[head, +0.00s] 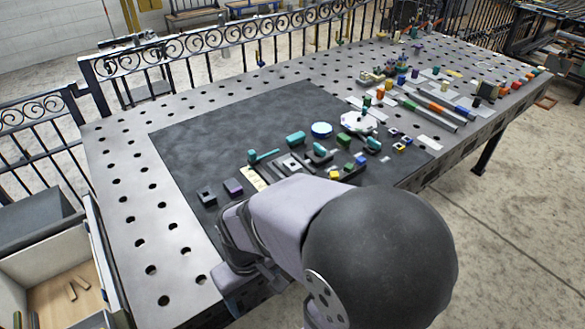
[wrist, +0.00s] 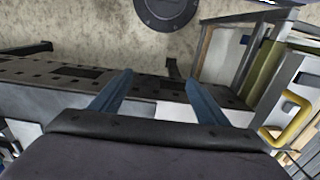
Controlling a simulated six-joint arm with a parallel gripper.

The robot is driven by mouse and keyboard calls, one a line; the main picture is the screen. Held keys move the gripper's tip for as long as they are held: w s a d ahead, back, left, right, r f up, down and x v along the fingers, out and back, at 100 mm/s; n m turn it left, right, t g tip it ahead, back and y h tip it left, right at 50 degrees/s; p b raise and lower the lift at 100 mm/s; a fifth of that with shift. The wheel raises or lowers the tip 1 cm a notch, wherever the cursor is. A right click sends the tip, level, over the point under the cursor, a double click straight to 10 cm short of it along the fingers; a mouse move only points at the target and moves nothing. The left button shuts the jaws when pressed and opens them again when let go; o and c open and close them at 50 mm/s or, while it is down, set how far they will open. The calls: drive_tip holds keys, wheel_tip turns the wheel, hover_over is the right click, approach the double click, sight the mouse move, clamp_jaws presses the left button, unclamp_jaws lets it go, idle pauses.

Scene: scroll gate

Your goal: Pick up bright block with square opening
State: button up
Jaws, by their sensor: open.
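A light block with a dark square opening (head: 291,165) sits among other parts on the dark mat (head: 225,125) in the head view. A dark block with an opening (head: 207,196) stands at the mat's left front, beside a purple block (head: 233,187). The wrist view shows none of the blocks.
The mat's back left is clear. An ornate metal railing (head: 210,65) runs behind.

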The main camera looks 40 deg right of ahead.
drive_tip(key=w+d+r+n, duration=0.2)
drive_tip(key=w+d+n, duration=0.1)
drive_tip(key=w, duration=0.4)
drive_tip(key=w+d+r+n+h+p, duration=0.1)
drive_tip(key=w+d+n, duration=0.2)
drive_tip(key=w, duration=0.4)
drive_tip(key=w+d+r+n+p, duration=0.1)
drive_tip(key=w+d+r+n, duration=0.1)
drive_tip(key=w+d, duration=0.3)
drive_tip(key=shift+w+r+n+h, duration=0.15)
drive_tip(key=shift+w+n+h, duration=0.05)
drive_tip(key=shift+w, duration=0.35)
drive_tip(key=shift+w+r+n+h, duration=0.15)
drive_tip(key=shift+w+n+h, duration=0.05)
drive_tip(key=shift+w, duration=0.3)
drive_tip(key=w+d+n+h+p, duration=0.1)
drive_tip(key=w+d+n+p, duration=0.1)
drive_tip(key=w+d+n, duration=0.5)
drive_tip(key=n+h, duration=0.2)
approach(290, 161)
drive_tip(key=shift+s+d+f+p, duration=0.1)
drive_tip(key=shift+s+f+p, duration=0.3)
drive_tip(key=shift+s, duration=0.4)
drive_tip(key=shift+p+x, duration=1.7)
drive_tip(key=shift+x, duration=1.9)
drive_tip(key=shift+s, duration=0.1)
drive_tip(key=c, duration=1.5)
drive_tip(key=shift+c, duration=0.3)
